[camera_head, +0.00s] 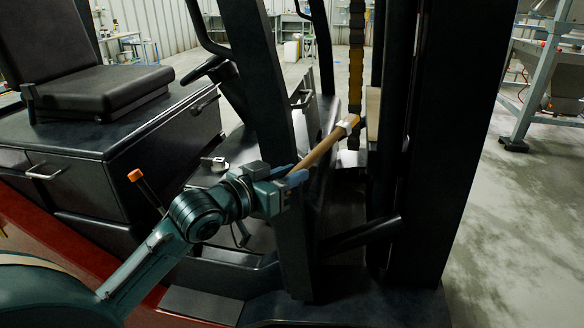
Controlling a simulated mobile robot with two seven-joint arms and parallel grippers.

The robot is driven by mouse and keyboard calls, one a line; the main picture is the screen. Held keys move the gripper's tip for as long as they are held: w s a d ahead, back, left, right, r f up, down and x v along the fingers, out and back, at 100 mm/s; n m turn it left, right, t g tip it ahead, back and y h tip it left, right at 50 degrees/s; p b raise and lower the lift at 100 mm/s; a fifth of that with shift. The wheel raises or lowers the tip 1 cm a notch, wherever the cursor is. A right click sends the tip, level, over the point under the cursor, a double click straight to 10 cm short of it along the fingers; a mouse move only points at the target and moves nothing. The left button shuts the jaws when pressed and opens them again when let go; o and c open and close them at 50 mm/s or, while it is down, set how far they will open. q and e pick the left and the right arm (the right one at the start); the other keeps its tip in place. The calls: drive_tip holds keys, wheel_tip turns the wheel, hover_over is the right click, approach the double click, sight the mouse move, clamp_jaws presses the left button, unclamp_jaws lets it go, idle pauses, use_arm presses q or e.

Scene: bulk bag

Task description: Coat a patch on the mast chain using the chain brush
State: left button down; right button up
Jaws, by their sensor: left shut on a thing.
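My left gripper (285,177) is shut on the handle of the chain brush (324,149), a light wooden stick that slants up to the right. The brush head, with a pale band and orange tip near the upper right end, is close to the mast chain (355,60). The chain hangs vertically between the dark mast posts. Its middle length looks yellowish and its top and bottom look dark. I cannot tell whether the bristles touch the chain. My right gripper is not in view.
The forklift seat (95,85) and an orange-tipped lever (146,187) are at left. Open concrete floor (530,220) lies at right.

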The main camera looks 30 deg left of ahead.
use_arm(q)
drive_tip(key=shift+s+d+p, duration=0.2)
drive_tip(key=shift+s+p, duration=0.15)
drive_tip(key=shift+s, duration=0.25)
drive_tip(key=shift+s+d, duration=0.2)
drive_tip(key=shift+s, duration=0.65)
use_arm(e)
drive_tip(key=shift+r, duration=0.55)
use_arm(q)
drive_tip(key=w+a+p, duration=0.2)
drive_tip(key=w, duration=0.5)
drive_tip(key=shift+w, duration=0.15)
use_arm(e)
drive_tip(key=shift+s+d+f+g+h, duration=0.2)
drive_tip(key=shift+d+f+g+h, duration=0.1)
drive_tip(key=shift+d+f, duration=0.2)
use_arm(q)
drive_tip(key=shift+a, duration=0.1)
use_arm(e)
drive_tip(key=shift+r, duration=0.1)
